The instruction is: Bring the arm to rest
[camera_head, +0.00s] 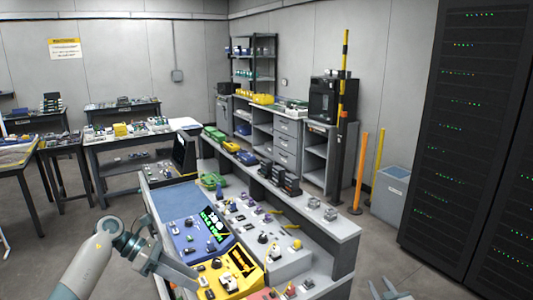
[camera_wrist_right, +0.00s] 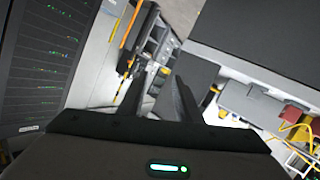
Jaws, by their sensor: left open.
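My left gripper (camera_head: 180,272) comes in from the lower left in the head view, over the near left corner of the workbench. It is open, and I see nothing held in it. My right gripper (camera_head: 389,291) shows only its tips at the bottom edge of the head view, right of the bench and apart from it. In the right wrist view its two dark fingers (camera_wrist_right: 158,100) stand apart with nothing between them. Most of my right arm is out of the head view.
The grey workbench (camera_head: 335,228) holds a blue device (camera_head: 188,238), a yellow device (camera_head: 225,283) and several small parts. A black server rack (camera_head: 460,130) stands at the right. A grey bin (camera_head: 391,192) and orange post (camera_head: 361,165) stand behind. The floor between bench and rack is clear.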

